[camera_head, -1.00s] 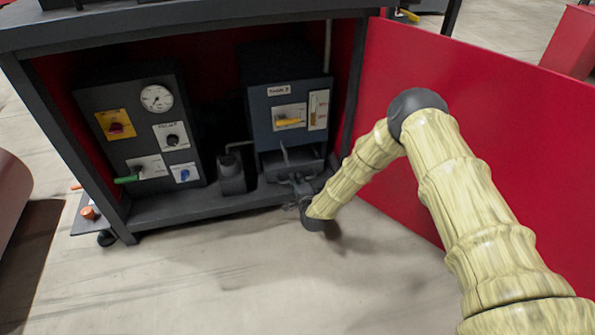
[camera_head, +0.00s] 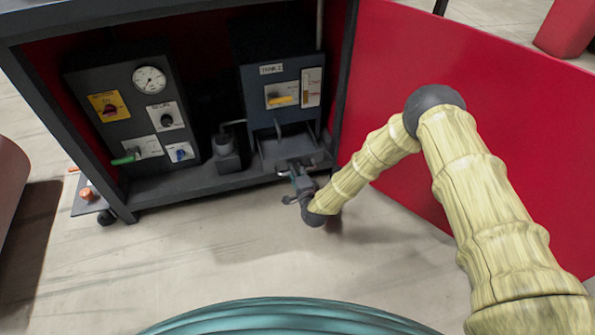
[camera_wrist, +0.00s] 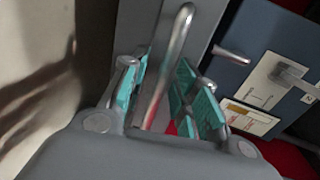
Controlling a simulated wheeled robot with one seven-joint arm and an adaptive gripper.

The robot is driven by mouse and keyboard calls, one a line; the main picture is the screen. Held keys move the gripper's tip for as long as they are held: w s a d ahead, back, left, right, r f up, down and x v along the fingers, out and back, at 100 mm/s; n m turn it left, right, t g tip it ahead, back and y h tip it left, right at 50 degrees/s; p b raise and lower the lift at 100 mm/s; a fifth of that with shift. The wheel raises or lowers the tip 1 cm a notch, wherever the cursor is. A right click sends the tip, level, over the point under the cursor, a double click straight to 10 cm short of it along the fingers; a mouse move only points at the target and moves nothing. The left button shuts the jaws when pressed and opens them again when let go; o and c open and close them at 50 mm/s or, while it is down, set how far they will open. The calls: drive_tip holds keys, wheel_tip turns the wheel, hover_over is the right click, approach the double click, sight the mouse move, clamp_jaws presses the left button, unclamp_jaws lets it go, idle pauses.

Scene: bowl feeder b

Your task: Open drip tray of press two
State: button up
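Press two (camera_head: 283,92) is the dark blue-grey unit labelled with a 2, inside the cabinet's right half. Its drip tray (camera_head: 287,151) shows as a dark box low on its front; how far out it stands is hard to tell. My gripper (camera_head: 300,183) is low in front of the tray, by the cabinet's bottom edge. In the wrist view, a silver bar handle (camera_wrist: 168,70) runs between the two teal-padded fingers of my gripper (camera_wrist: 162,90). The fingers stand apart on either side of it, with a gap visible on the left. Contact on the right cannot be told.
A control panel (camera_head: 134,118) with a gauge, knobs and a green-handled lever stands at left in the cabinet. A small dark block (camera_head: 226,151) stands between. The open red door (camera_head: 450,110) is close behind my arm at right. The floor (camera_head: 180,260) in front is clear.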

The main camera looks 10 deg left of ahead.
drive_tip(key=shift+s, duration=0.15)
drive_tip(key=v, duration=1.1)
drive_tip(key=shift+s+d, duration=0.25)
drive_tip(key=shift+s, duration=0.05)
drive_tip(key=shift+r, duration=0.1)
drive_tip(key=s+d+f+n+g+h+p, duration=0.1)
drive_tip(key=s+d+f+n+g+p, duration=0.3)
drive_tip(key=s+d, duration=0.5)
drive_tip(key=s+d+r+n+g+h+p, duration=0.1)
drive_tip(key=s+d+r+n+g+h, duration=0.2)
drive_tip(key=s+d, duration=0.55)
drive_tip(key=s+d+r+n+g+p, duration=0.1)
drive_tip(key=s+d+n+g, duration=0.3)
drive_tip(key=s, duration=0.8)
drive_tip(key=s+d+r+n+g+h+p, duration=0.15)
drive_tip(key=s+d+g, duration=0.25)
drive_tip(key=s+d, duration=0.45)
wheel_tip(320, 180, up, 38)
drive_tip(key=s+a+p, duration=0.1)
drive_tip(key=p, duration=3.6)
drive_tip(key=shift+s+a+t, duration=0.25)
drive_tip(key=shift+a+t, duration=0.05)
drive_tip(key=shift+a, duration=0.05)
